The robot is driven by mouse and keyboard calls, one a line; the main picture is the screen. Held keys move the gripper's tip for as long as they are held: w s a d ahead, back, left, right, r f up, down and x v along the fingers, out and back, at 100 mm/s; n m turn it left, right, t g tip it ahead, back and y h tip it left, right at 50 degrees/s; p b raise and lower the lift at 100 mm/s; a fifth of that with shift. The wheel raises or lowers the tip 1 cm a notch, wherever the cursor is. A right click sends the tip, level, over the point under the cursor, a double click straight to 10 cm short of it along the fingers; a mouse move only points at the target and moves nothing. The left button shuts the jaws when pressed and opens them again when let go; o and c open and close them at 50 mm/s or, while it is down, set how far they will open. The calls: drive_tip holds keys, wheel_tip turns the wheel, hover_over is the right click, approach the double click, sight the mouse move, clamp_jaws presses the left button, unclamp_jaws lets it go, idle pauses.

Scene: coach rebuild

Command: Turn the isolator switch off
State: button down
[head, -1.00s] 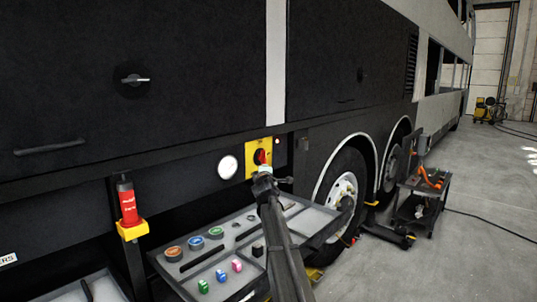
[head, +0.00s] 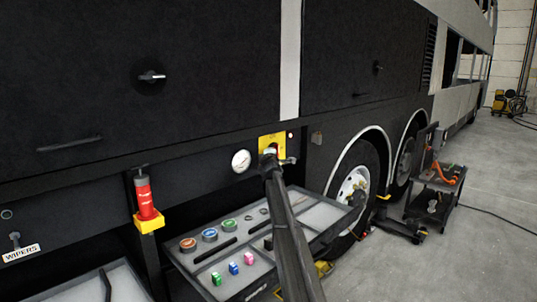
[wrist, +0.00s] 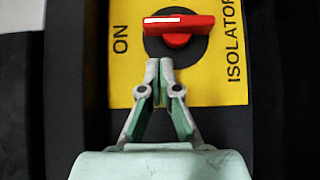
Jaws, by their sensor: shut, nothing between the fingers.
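The isolator switch's yellow plate (head: 276,141) is on the dark side of the coach. In the wrist view, the red switch handle (wrist: 180,25) lies crosswise on a dark round base. Its white-marked end is at the left, on the side of the word ON. The word ISOLATOR runs along the plate's right side. My gripper (wrist: 159,62) is shut and empty, its tips just below the handle in the wrist view, over the base's lower edge. I cannot tell whether they touch it. In the head view my gripper (head: 269,153) hides most of the handle.
A white round gauge (head: 241,161) is left of the plate. Below is a grey tray (head: 325,215) with coloured parts. A red cylinder (head: 143,196) in a yellow holder stands left.

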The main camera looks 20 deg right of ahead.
sight(275, 147)
drive_tip(key=d, duration=0.1)
drive_tip(key=w+d, duration=0.1)
drive_tip(key=shift+d+p, duration=0.4)
drive_tip(key=shift+r+p, duration=0.3)
drive_tip(key=shift+p, duration=0.5)
